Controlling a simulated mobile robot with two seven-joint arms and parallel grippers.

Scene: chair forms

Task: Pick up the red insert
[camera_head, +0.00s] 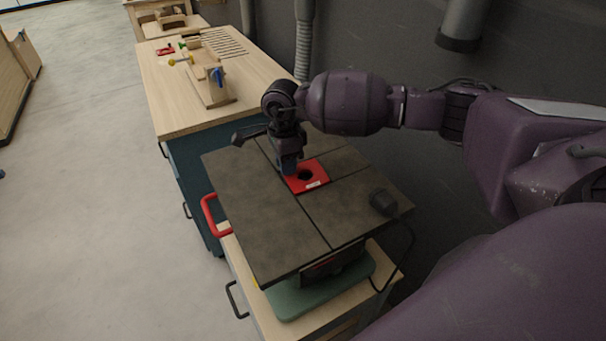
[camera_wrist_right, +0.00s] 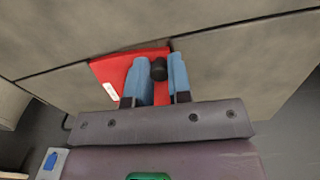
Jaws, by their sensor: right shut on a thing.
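The red insert (camera_head: 312,177) is a flat red plate with a dark round hole and a small white label, set in the dark grey table top (camera_head: 243,198). In the head view my right gripper (camera_head: 289,170) comes down on its left edge. In the right wrist view the red insert (camera_wrist_right: 117,72) lies under my right gripper (camera_wrist_right: 159,80), whose blue fingers sit on either side of a strip of the red plate by the dark hole. The gripper is shut on the insert. The insert looks level with the table top. My left gripper is not in view.
A red handle (camera_head: 209,215) sticks out at the table's left side. A wooden workbench (camera_head: 180,95) with tools and wooden parts stands behind. A dark wall is close on the right; open floor lies left.

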